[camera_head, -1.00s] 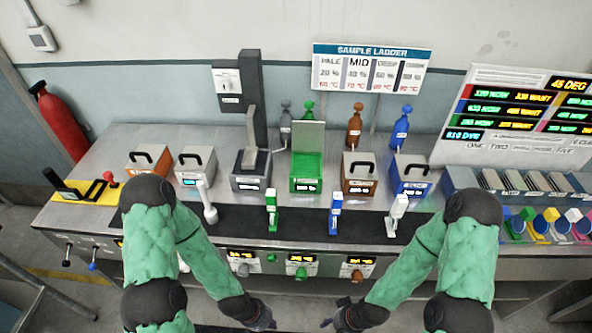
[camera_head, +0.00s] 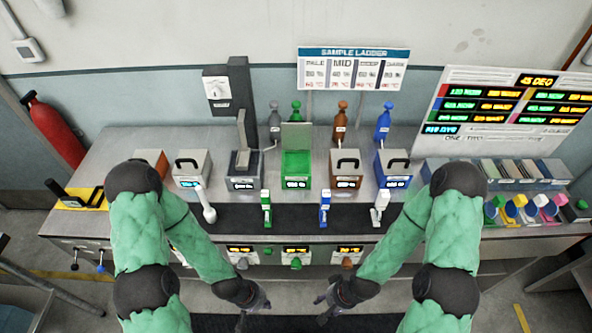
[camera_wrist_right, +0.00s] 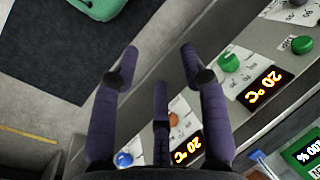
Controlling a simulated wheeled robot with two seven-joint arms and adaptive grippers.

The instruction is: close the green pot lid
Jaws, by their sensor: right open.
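The green pot (camera_head: 296,170) stands on the bench in the middle of the row of pots in the head view. Its lid (camera_head: 297,134) is open and stands upright at the back of the pot. The green interior shows. My left gripper (camera_head: 256,306) hangs low in front of the bench, well away from the pot; its fingers are too small to judge. My right gripper (camera_head: 324,300) is also low in front of the bench, apart from the pot. In the right wrist view its fingers (camera_wrist_right: 159,62) are spread and empty.
An orange-brown pot (camera_head: 345,170) and a blue pot (camera_head: 393,170) stand to the right, a dark grey one (camera_head: 243,172) to the left. Green (camera_head: 266,208) and blue (camera_head: 325,208) levers rise in front. Coloured bottles stand behind. Knobs and displays line the bench front.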

